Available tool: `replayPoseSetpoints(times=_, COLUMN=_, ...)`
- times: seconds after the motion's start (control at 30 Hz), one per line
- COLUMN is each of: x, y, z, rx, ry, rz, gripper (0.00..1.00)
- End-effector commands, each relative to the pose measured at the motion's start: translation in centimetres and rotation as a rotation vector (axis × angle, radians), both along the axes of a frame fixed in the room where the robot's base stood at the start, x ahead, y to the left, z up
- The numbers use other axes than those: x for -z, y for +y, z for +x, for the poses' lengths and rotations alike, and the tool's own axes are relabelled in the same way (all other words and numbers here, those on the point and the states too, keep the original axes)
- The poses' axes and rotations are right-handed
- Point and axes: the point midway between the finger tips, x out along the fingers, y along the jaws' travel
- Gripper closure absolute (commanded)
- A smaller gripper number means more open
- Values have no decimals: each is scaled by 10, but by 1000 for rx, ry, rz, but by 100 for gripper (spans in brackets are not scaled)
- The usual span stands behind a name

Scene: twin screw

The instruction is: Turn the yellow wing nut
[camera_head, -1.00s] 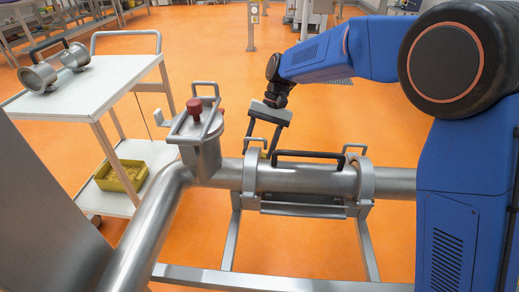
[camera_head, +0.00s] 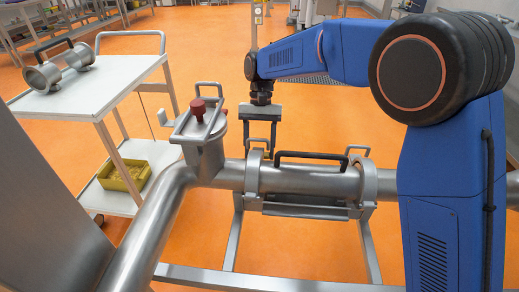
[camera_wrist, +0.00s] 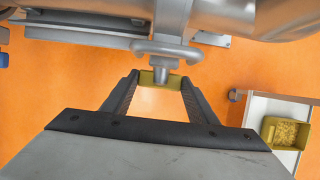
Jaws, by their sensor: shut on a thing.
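The yellow wing nut (camera_wrist: 160,78) shows in the wrist view at the end of a metal bolt, below a rounded clamp end on the pipe. My gripper (camera_wrist: 160,82) has its two dark fingers on either side of the nut and is shut on it. In the head view my gripper (camera_head: 259,147) points down at the left clamp (camera_head: 253,180) of the pipe section, on its far side. The wing nut cannot be made out in the head view.
The steel pipe section (camera_head: 310,181) has a dark handle (camera_head: 312,155) and a right clamp (camera_head: 367,184). A lidded pipe fitting with a red knob (camera_head: 197,109) stands left of my gripper. A white cart (camera_head: 95,95) with a yellow bin (camera_head: 125,178) is further left.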

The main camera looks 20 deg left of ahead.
Motion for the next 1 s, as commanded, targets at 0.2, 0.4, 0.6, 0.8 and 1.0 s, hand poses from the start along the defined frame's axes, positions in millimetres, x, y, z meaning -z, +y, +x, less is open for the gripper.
replayPoseSetpoints(times=0.2, x=0, y=0, z=0, rx=0, ry=0, rz=0, gripper=28)
replayPoseSetpoints(times=0.4, x=0, y=0, z=0, rx=0, ry=0, rz=1, gripper=28)
replayPoseSetpoints(times=0.6, x=-10, y=2, z=4, rx=0, ry=0, rz=2, gripper=28)
replayPoseSetpoints(times=0.8, x=-41, y=5, z=18, rx=0, ry=-1, rz=3, gripper=28)
replayPoseSetpoints(times=1.0, x=-78, y=9, z=32, rx=0, ry=-1, rz=3, gripper=28)
